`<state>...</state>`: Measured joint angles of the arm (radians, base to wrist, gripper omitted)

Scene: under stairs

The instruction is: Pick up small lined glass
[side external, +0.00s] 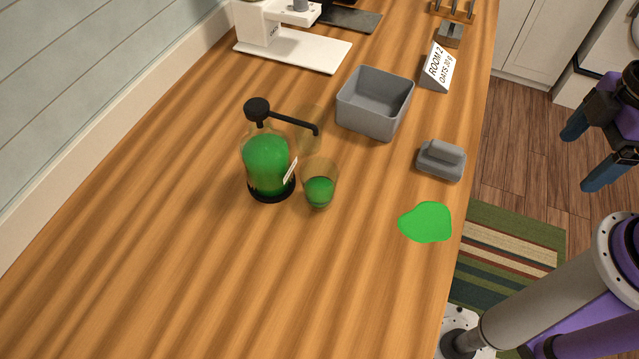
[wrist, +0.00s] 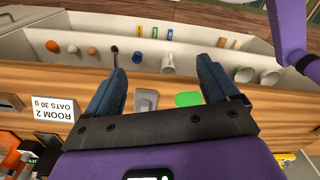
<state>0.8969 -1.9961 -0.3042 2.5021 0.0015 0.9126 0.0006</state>
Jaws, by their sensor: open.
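A small clear glass (side external: 320,190) with green liquid in its lower part stands upright on the wooden counter. It is just right of a pump bottle (side external: 267,165) of green liquid, below the end of its black spout. Any lines on the glass are too small to make out. A second faint clear shape (side external: 308,125) shows behind the spout; I cannot tell what it is. My gripper (side external: 588,155) is open and empty, off the counter's right edge and well away from the glass. Its two blue fingers (wrist: 160,70) show spread in the wrist view, where I cannot make out the glass.
A grey bin (side external: 374,103), a grey block (side external: 441,160) and a green puddle (side external: 426,222) lie right of the glass. A sign (side external: 436,68) and white machine (side external: 290,47) stand farther back. The front-left counter is clear. The wrist view shows a pale compartment (wrist: 185,42) with small items.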

